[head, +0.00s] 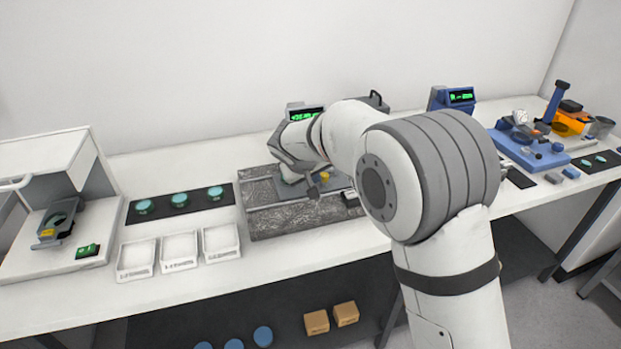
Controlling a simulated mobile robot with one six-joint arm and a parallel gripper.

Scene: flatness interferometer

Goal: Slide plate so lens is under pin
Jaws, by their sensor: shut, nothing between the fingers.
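The grey speckled slab (285,219) lies mid-bench, with a smoother grey plate-like surface (258,191) at its back. My gripper (314,188) is over this area, pointing down, low and near the surface. It looks shut and empty; I cannot tell whether it touches the plate. A small yellow piece (324,176) shows beside it. The pin is not visible, probably behind my arm. I cannot make out a lens under it. Behind stands a gauge with a green display (305,113), partly covered by my wrist.
Left of the slab, three teal discs lie on a dark mat (161,208), with three white trays (178,251) in front. A white housing (45,160) stands far left. Right of my arm are a blue display unit (452,98) and a blue-based instrument (530,150).

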